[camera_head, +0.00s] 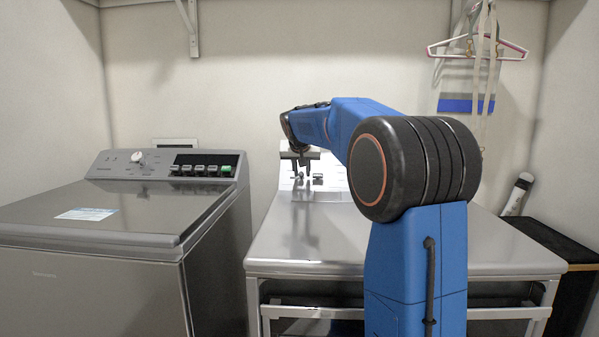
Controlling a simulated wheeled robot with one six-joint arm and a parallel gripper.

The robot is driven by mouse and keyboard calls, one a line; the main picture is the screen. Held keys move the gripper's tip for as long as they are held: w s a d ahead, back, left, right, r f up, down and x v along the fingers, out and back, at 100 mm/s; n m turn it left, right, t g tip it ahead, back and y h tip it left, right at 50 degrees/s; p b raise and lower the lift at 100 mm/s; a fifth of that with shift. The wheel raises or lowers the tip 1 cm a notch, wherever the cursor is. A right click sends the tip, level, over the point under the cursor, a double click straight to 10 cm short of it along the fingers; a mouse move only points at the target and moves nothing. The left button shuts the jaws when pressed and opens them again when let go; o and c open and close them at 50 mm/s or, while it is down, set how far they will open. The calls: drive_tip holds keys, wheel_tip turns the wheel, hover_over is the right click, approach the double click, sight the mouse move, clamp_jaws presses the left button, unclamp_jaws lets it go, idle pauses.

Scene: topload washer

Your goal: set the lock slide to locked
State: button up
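My gripper (301,166) is at the end of the blue arm, in front of a light upright panel (288,186) at the back of the metal table. Its two dark fingers look apart, with a light gap between them and nothing seen in it. Small dark and grey fittings (318,179) show on the panel just below and to the right of the fingers. They are too small to tell which is the lock slide or how it is set. My arm hides the right part of the panel. I cannot tell whether the fingers touch the panel.
A grey topload washer (110,215) stands on the left, with a knob (138,157) and a row of buttons (202,170) on its console. The metal table top (300,245) is mostly clear. Hangers (478,48) hang at the back right.

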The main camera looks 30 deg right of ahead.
drive_tip(key=shift+o, duration=0.7)
drive_tip(key=v, duration=1.7)
drive_tip(key=shift+r, duration=0.15)
drive_tip(key=shift+s+a, duration=0.1)
drive_tip(key=shift+s, duration=0.15)
